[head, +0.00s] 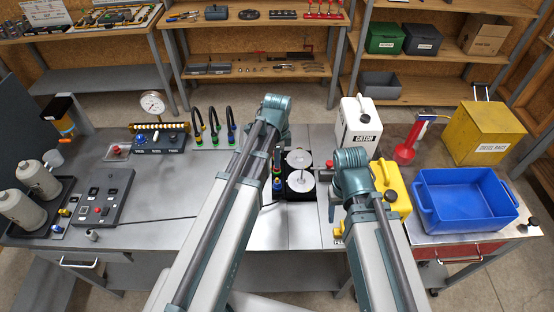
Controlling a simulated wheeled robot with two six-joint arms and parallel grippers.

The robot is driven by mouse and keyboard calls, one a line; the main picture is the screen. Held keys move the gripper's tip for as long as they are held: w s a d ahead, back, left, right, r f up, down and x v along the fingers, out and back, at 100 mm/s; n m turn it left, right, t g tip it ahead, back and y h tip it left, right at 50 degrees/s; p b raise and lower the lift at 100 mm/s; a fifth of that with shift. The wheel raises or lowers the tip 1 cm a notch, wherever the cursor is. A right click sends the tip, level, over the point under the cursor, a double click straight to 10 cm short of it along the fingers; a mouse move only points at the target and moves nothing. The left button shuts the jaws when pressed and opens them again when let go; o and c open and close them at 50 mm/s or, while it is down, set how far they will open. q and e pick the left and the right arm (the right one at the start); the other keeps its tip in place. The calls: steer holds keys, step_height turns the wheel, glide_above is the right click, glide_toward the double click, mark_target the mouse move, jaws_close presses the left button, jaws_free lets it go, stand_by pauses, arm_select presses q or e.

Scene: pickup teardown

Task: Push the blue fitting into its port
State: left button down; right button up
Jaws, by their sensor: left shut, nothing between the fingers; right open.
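A black unit with two round white discs (300,170) stands near the middle of the bench. Small coloured fittings line its left side, and a blue fitting (277,186) shows low among them. I cannot tell whether it is seated in its port. My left gripper (277,162) is shut and empty, mostly hidden by my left arm, close above these fittings. Whether it touches them is unclear. My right gripper (331,184) is open, to the right of the unit, and partly hidden by my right arm.
A white can (358,126), a yellow jug (389,183) and a blue bin (468,200) stand on the right. Hoses with coloured ends (214,130), a gauge manifold (160,142) and a grey switch panel (101,196) stand left. The left bench front is largely clear.

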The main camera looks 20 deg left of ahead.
arm_select(q)
steer(key=shift+f, duration=0.1)
step_height(320, 180, down, 6)
steer(key=b, duration=0.6)
steer(key=shift+f, duration=0.15)
steer(key=shift+f+b, duration=0.15)
steer(key=shift+b, duration=0.25)
steer(key=shift+f, duration=0.15)
step_height(320, 180, up, 7)
steer(key=p, duration=0.7)
